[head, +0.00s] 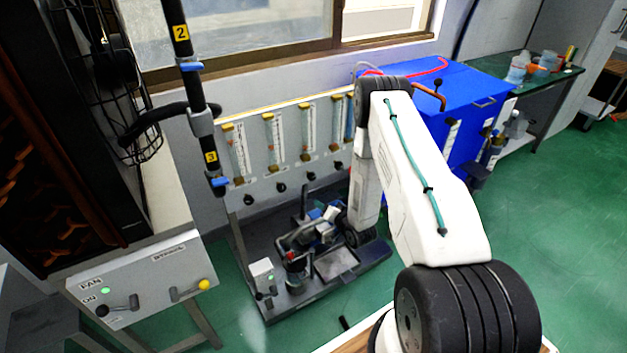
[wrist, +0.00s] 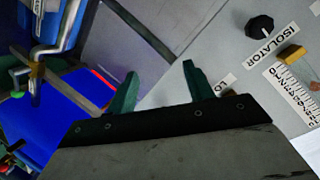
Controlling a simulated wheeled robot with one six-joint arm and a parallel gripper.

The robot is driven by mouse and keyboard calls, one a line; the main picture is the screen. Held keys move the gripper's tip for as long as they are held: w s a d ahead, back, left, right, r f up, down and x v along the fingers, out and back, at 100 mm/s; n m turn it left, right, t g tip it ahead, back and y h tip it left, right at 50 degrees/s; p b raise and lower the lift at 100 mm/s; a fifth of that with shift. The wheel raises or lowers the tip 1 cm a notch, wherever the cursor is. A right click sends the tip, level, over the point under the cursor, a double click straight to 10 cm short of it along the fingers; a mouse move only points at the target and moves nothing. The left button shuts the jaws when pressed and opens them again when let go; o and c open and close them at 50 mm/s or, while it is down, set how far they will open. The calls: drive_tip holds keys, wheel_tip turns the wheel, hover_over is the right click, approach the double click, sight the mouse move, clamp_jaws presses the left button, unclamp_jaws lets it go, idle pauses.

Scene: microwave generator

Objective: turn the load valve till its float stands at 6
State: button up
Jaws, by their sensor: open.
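The flowmeter panel (head: 262,130) stands below the window in the head view. It carries several upright glass tubes with yellow end caps and white scales, and a row of small black knobs beneath. Their labels are too small to read there, so I cannot tell which is the load valve or where its float stands. In the wrist view, a black knob (wrist: 259,25) marked ISOLATOR and part of a numbered scale (wrist: 291,93) show tilted at the right. My gripper (wrist: 160,75) is open, its green fingers apart with nothing between them. The knob is right of the fingers, apart from them.
A blue cabinet (head: 470,97) stands right of the panel; it fills the left of the wrist view (wrist: 75,103). A dark wheeled-looking stand (head: 300,300) with equipment lies below the panel. A switch box (head: 140,285) and a black pole (head: 195,90) are at left. Green floor is clear at right.

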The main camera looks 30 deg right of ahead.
sight(313, 178)
wheel_tip(313, 178, up, 6)
drive_tip(key=w+m+t, duration=0.1)
drive_tip(key=w+t, duration=0.1)
drive_tip(key=t, duration=0.1)
drive_tip(key=w, duration=0.7)
drive_tip(key=shift+w+r, duration=0.2)
drive_tip(key=shift+w, duration=0.05)
drive_tip(key=c, duration=1)
